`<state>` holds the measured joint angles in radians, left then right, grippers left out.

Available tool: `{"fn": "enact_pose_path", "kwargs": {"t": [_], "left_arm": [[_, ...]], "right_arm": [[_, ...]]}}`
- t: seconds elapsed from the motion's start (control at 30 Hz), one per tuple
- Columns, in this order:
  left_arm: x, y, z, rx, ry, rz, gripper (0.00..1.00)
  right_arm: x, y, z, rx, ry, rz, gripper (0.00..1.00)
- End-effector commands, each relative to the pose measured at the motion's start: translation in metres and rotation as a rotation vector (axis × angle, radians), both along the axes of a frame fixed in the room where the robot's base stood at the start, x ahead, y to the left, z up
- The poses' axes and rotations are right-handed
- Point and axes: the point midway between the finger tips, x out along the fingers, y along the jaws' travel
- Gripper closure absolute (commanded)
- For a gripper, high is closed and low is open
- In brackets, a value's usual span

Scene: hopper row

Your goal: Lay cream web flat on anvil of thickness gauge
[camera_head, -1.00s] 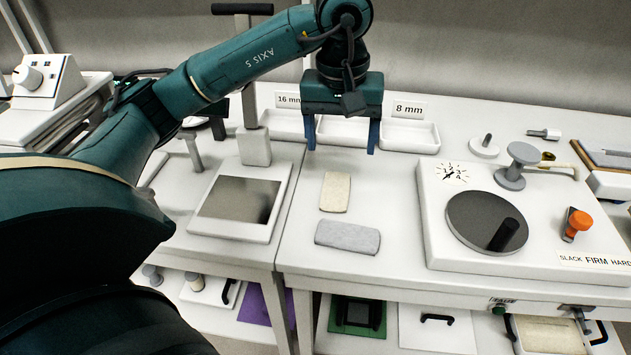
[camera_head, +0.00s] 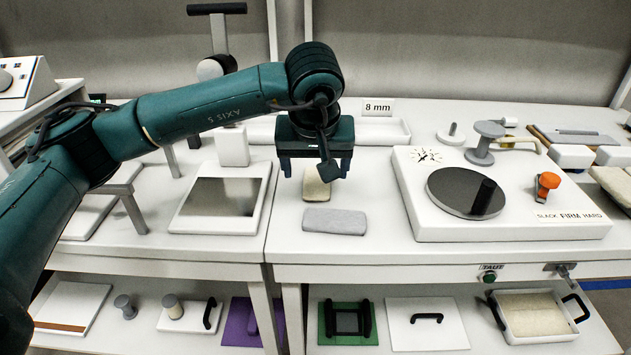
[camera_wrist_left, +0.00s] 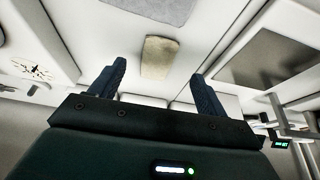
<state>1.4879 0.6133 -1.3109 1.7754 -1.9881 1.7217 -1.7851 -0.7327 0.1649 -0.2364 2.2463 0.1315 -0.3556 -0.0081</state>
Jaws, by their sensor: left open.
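The cream web (camera_head: 317,186) is a small rounded beige pad lying flat on the white bench, just behind a grey pad (camera_head: 334,220). My left gripper (camera_head: 315,170) is open and empty, pointing down over the web's far end and partly hiding it. In the left wrist view the web (camera_wrist_left: 160,57) shows between and beyond the two dark fingers, apart from both. A white base with a dark plate (camera_head: 221,197) stands left of the web. A white block with a dark disc (camera_head: 466,192) and dial marks stands right. I cannot tell which is the gauge.
White trays (camera_head: 383,131) with an 8 mm card (camera_head: 377,107) stand behind the gripper. A grey spool-shaped post (camera_head: 482,145) and an orange knob (camera_head: 546,185) rise at the right. Bare bench lies around the two pads. A lower shelf holds several items.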

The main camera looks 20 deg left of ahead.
Motion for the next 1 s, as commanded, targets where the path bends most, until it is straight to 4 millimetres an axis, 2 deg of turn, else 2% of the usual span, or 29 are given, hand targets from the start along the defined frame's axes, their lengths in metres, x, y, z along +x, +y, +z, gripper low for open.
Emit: {"fn": "enact_pose_path", "kwargs": {"t": [0.17, 0.33, 0.5, 0.77, 1.0], "left_arm": [[0.007, 0.002, -0.01, 0.0, 0.001, 0.001, 0.25], [0.026, 0.006, -0.028, 0.001, 0.003, 0.003, 0.25], [0.033, 0.007, -0.045, 0.001, 0.002, -0.001, 0.25], [0.034, 0.007, -0.047, 0.0, 0.0, -0.001, 0.25], [0.033, 0.007, -0.047, 0.0, 0.0, 0.0, 0.44]], "right_arm": [[0.0, 0.0, 0.001, -0.003, 0.001, 0.002, 0.64], [0.002, 0.002, 0.0, -0.002, 0.008, 0.005, 0.64], [0.004, 0.003, -0.001, -0.001, 0.008, 0.009, 0.64], [0.003, 0.003, -0.002, -0.001, 0.01, 0.01, 0.64], [0.002, 0.003, -0.002, -0.001, 0.013, 0.01, 0.64]]}}
